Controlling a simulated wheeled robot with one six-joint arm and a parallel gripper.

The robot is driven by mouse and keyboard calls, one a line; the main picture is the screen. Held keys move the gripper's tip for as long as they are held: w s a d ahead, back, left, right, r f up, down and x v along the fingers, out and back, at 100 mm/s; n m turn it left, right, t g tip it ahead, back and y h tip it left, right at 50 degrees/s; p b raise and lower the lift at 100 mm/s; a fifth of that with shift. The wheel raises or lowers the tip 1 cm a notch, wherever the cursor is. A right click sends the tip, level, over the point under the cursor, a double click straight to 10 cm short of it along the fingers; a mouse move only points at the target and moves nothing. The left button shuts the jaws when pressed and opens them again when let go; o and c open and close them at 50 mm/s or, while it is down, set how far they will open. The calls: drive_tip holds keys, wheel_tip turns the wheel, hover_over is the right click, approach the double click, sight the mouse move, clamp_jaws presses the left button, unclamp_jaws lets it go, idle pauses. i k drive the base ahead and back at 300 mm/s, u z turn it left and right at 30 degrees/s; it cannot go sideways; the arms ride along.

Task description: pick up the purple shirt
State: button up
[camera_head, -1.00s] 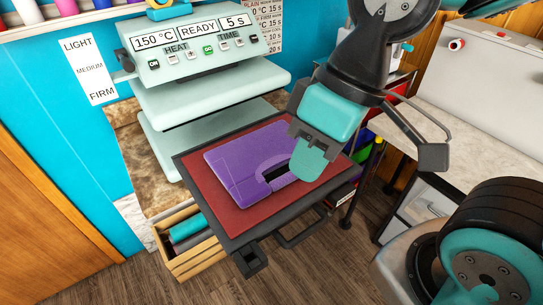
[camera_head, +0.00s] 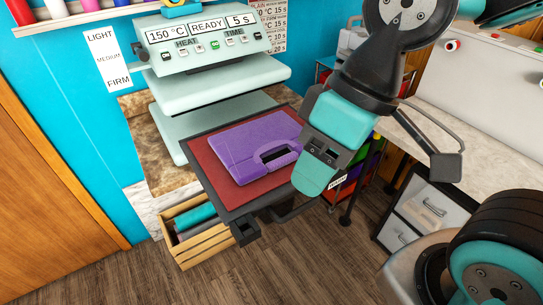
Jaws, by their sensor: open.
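My gripper (camera_head: 314,178) hangs just to the right of the shirt, over the tray's right edge. It is open with nothing visible in it. One teal finger shows clearly; the other is mostly hidden, and the height above the tray is hard to judge.
A heat press (camera_head: 207,45) reading 150 °C, READY and 5 s stands behind the tray. A wooden crate (camera_head: 205,247) with rolls sits below left. A drawer unit (camera_head: 425,208) under a counter stands at right. The floor in front is clear.

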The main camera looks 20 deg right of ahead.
sight(249, 151)
drive_tip(key=k, duration=0.25)
drive_tip(key=u, duration=1.7)
drive_tip(key=i, duration=0.95)
drive_tip(key=z, duration=2.45)
